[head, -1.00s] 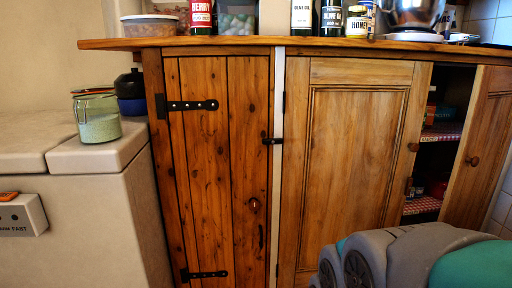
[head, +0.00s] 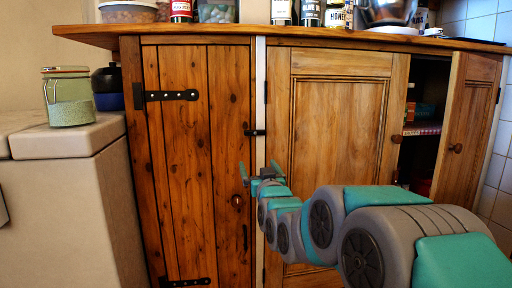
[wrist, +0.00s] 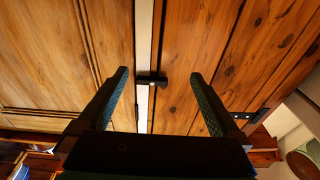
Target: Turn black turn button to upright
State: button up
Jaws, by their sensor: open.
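The black turn button (head: 255,132) lies horizontal across the pale strip between the narrow plank door and the wider panelled door. In the wrist view the same turn button (wrist: 151,79) also lies crosswise, between my two fingertips in the picture. My gripper (head: 260,169) is open, with its fingers spread, and shows just below the button in the head view. In the wrist view my gripper (wrist: 158,74) has a finger on each side of the button and holds nothing. I cannot tell how far the fingertips are from the doors.
The panelled door (head: 335,130) is shut. At the right, another door (head: 468,140) stands open before shelves. Jars and bottles stand on the worktop (head: 220,32) above.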

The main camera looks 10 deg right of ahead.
aim_at(255, 134)
jog(key=shift+w+d+r+t+h+b, duration=0.15)
jog(key=shift+w+r+t, duration=0.3)
jog(key=shift+w+r, duration=0.85)
jog(key=shift+w+d+r+t+h+b, duration=0.1)
jog(key=shift+w+r+t+b, duration=0.3)
jog(key=shift+w+r, duration=0.85)
jog(key=shift+w+d+r+t+h+b, duration=0.15)
jog(key=shift+w+r+t, duration=0.55)
jog(key=shift+w, duration=1)
jog(key=shift+r, duration=0.15)
jog(key=shift+c, duration=0.2)
jog(key=c, duration=1.1)
